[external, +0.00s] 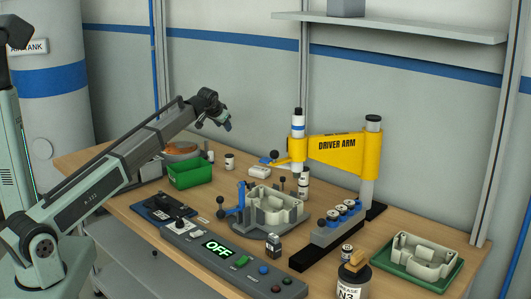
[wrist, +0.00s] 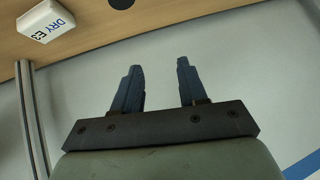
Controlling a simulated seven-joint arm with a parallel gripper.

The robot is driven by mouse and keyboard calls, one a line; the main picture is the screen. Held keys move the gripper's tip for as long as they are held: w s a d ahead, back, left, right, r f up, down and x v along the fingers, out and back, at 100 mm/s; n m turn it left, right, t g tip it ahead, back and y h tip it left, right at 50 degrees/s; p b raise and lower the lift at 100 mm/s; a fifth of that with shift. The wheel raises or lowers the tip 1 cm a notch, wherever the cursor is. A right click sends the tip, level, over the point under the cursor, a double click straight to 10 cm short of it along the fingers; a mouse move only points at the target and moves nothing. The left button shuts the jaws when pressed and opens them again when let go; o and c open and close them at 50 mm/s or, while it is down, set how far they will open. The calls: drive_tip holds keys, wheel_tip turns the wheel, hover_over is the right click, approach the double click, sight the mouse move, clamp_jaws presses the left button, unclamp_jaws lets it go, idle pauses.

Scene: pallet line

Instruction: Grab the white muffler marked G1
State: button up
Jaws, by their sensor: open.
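My gripper (external: 226,124) is raised above the back left of the bench, well clear of everything on it. In the wrist view its two dark blue fingers (wrist: 158,68) are apart with nothing between them. No mark G1 is readable in either view. Small white pieces with dark tops stand near the back, one (external: 229,161) right of the green bin and others (external: 303,186) by the yellow arm's post. I cannot tell which, if any, is the muffler.
A white block marked DRY E3 (wrist: 45,20) lies on the bench and shows in the external view (external: 259,171). The green bin (external: 190,172), grey fixture (external: 266,214), yellow DRIVER ARM (external: 340,152) and OFF control box (external: 232,262) crowd the bench.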

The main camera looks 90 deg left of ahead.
sight(211, 155)
drive_tip(key=s+a+f+n+h, duration=0.3)
drive_tip(key=s+f+h, duration=0.15)
drive_tip(key=s, duration=0.35)
drive_tip(key=shift+g+y, duration=0.25)
drive_tip(key=shift+g, duration=0.15)
drive_tip(key=x, duration=1.3)
drive_tip(key=shift+s+a+f, duration=0.1)
drive_tip(key=shift+s+f, duration=0.05)
drive_tip(key=shift+f, duration=0.25)
drive_tip(key=c, duration=0.7)
